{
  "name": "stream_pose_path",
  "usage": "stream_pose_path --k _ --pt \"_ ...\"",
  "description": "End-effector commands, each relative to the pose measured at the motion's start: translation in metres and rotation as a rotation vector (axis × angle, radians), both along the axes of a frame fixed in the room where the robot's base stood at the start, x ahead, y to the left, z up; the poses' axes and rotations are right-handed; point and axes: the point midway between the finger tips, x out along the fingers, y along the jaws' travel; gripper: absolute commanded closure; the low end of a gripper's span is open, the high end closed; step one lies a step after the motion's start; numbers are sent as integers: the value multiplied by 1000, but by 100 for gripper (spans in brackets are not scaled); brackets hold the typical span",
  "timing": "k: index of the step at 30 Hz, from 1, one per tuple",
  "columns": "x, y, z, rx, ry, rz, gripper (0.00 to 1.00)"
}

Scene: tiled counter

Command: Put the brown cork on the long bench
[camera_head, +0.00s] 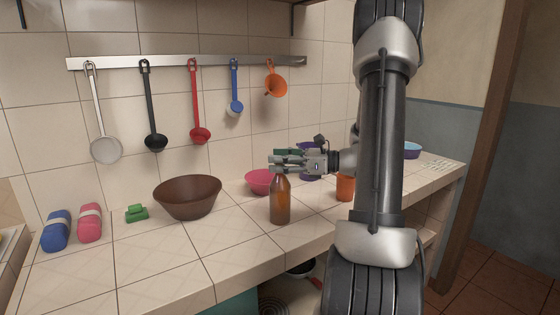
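My gripper (278,162) points left, with its fingers at the top of a brown glass bottle (280,203). The bottle stands upright on the long tiled bench (160,262). I cannot make out a brown cork; the fingers cover the bottle's mouth. Whether the fingers are open or closed on something is too small to tell.
A brown bowl (187,199) and a pink bowl (259,182) stand left of the bottle, an orange cup (345,188) right of it. A green block (136,213) and blue (56,231) and pink (89,223) rolls lie left. Utensils hang from a rail (190,62). The front left tiles are clear.

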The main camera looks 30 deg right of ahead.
Motion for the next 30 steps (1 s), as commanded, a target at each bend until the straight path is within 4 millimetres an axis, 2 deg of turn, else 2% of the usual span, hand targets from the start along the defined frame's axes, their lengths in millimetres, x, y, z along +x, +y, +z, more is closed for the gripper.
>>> stream_pose_path --k 8,18,23,26,29,30 --pt "-2 -2 0 0 0 -1 52" --pt "-38 -44 2 1 1 -4 52" --pt "-50 -53 4 -8 0 6 52" --pt "-59 -33 7 -78 3 71 52" --pt "-77 10 10 -243 1 215 52" --pt "-89 30 10 -337 -8 295 52"
